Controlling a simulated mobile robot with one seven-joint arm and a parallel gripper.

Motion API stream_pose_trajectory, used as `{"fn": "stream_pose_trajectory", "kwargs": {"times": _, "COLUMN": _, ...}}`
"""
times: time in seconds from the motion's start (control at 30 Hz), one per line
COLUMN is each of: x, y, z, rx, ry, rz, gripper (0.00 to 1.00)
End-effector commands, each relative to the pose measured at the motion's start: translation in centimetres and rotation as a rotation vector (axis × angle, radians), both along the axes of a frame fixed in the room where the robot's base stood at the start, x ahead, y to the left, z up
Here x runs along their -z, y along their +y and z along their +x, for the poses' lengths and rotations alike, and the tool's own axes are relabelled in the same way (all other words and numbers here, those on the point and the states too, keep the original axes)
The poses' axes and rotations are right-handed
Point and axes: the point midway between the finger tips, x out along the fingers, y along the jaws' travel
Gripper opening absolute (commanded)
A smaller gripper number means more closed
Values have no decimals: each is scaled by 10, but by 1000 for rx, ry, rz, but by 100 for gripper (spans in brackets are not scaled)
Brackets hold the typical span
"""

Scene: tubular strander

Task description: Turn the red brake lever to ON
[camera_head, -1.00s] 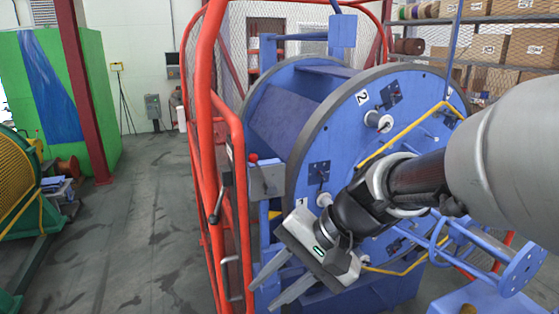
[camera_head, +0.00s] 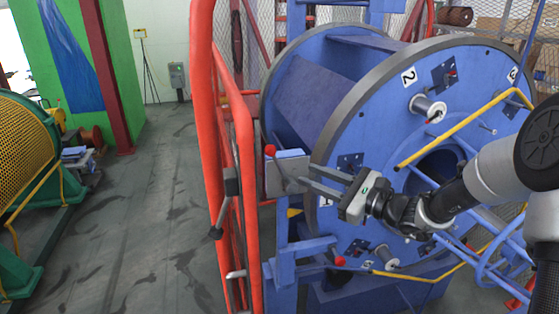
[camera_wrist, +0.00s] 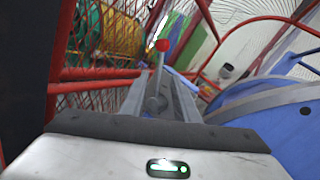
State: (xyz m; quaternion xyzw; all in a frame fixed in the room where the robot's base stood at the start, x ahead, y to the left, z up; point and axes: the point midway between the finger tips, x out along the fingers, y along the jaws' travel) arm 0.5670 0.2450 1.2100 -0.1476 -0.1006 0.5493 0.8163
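The brake lever has a red ball knob (camera_head: 269,149) on a thin grey shaft and stands at a grey box (camera_head: 289,170) on the blue frame, left of the big wheel. My gripper (camera_head: 304,177) points left at the box, its fingers close in front of it. In the wrist view, the lever's red knob (camera_wrist: 162,45) and shaft show between the two spread fingers (camera_wrist: 160,84). The fingers appear apart from the shaft, with a gap on each side. Any ON marking is too small to read.
A red tubular guard frame (camera_head: 203,140) stands just left of the box. The large blue wheel (camera_head: 385,130) with spools is right behind my arm. Another red knob (camera_head: 340,261) sits lower down. The grey floor at left (camera_head: 130,220) is mostly clear.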

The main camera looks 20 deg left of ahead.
Motion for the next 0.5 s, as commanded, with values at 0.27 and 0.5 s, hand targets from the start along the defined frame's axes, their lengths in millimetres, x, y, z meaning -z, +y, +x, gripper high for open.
{"fn": "stream_pose_trajectory", "kwargs": {"times": 0.27, "x": -1, "y": 60, "z": 22, "rx": -5, "ry": 1, "rz": 0, "gripper": 28}}
{"fn": "stream_pose_trajectory", "kwargs": {"times": 0.5, "x": -1, "y": 97, "z": 38, "rx": -2, "ry": 1, "rz": 0, "gripper": 28}}
